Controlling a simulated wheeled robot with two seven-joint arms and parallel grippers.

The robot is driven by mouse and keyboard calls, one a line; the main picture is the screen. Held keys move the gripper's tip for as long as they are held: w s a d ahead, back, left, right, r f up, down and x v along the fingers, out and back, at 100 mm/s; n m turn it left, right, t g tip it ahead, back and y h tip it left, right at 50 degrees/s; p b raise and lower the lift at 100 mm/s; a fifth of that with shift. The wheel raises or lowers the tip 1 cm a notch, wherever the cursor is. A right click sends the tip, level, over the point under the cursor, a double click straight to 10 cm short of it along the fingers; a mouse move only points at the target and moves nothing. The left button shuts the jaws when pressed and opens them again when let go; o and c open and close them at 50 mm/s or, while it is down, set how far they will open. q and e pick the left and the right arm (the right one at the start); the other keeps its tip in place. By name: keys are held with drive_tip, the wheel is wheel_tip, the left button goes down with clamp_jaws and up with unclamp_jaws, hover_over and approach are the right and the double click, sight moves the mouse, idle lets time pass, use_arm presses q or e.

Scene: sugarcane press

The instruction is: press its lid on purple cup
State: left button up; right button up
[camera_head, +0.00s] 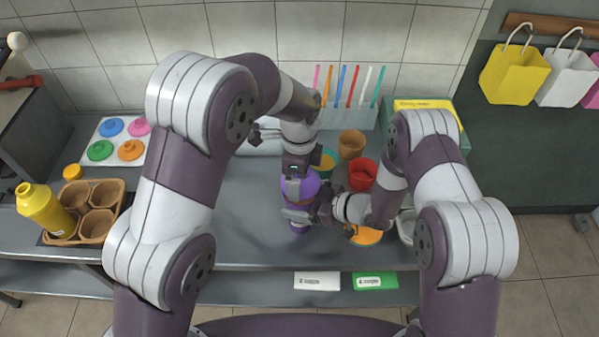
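The purple cup (299,229) stands near the front middle of the grey counter, mostly hidden by my grippers. A purple lid (310,185) is at its top; whether it is seated cannot be told. My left gripper (293,189) points down from above at the lid, with a finger in front of it; its grip on the lid is unclear. My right gripper (297,214) reaches in from the right and is shut around the cup's side below the lid.
An orange lid or cup (367,236) is beside my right arm. Left are a white tray (95,127) of coloured lids, a cup carrier (100,193) and a yellow bottle (44,207).

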use_arm(q)
drive_tip(key=shift+f, duration=0.9)
drive_tip(key=shift+f, duration=0.6)
drive_tip(key=o, duration=0.6)
drive_tip(key=shift+o, duration=0.2)
wheel_tip(320, 180, up, 7)
drive_tip(key=shift+r, duration=0.2)
use_arm(e)
drive_tip(key=o, duration=1.3)
use_arm(q)
drive_tip(key=shift+s, duration=0.1)
drive_tip(key=shift+f+b, duration=0.8)
use_arm(e)
drive_tip(key=v, duration=1.2)
drive_tip(key=shift+s+d+r, duration=0.2)
drive_tip(key=shift+d+r, duration=0.05)
drive_tip(key=shift+d, duration=0.05)
